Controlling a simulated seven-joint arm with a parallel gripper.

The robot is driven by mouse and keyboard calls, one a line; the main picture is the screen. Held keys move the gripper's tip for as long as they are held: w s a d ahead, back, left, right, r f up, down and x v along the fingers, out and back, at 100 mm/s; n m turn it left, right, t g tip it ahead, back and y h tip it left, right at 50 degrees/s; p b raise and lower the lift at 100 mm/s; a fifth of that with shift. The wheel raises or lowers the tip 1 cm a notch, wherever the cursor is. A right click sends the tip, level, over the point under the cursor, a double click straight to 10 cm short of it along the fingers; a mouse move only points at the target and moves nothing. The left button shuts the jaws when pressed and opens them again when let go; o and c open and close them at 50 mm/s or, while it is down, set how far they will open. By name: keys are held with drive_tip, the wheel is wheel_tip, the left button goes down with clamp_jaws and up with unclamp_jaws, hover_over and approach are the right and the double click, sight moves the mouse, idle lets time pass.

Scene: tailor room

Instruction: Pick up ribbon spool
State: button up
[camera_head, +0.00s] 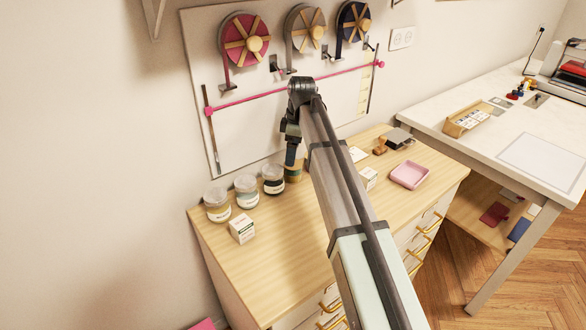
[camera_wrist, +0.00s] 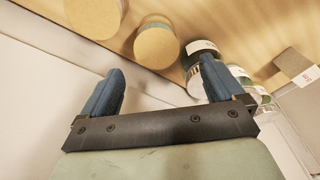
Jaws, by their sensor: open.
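My gripper (camera_head: 291,158) points down over the back of the wooden dresser, near the wall. In the wrist view its two blue fingers (camera_wrist: 162,68) are wide apart with nothing between them. A round tan-topped object (camera_wrist: 155,46) stands just beyond the fingertips, apart from them. A second, larger tan disc (camera_wrist: 95,14) is cut by the top edge. In the head view a tan piece (camera_head: 294,173) shows beside the gripper, mostly hidden by my arm. Whether these are ribbon spools I cannot tell. Pink (camera_head: 237,53), grey (camera_head: 298,44) and navy (camera_head: 346,24) ribbon spools hang on the wall panel.
Several lidded jars (camera_head: 218,211) stand left of the gripper, close to one finger in the wrist view (camera_wrist: 196,85). A small white box (camera_head: 241,230) is in front. A pink tray (camera_head: 410,175) lies right of my arm. The dresser's front left (camera_head: 265,275) is clear.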

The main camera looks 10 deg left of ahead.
drive_tip(key=shift+w+d+f, duration=0.1)
drive_tip(key=shift+f, duration=2.5)
drive_tip(key=shift+c, duration=0.3)
drive_tip(key=c, duration=1.1)
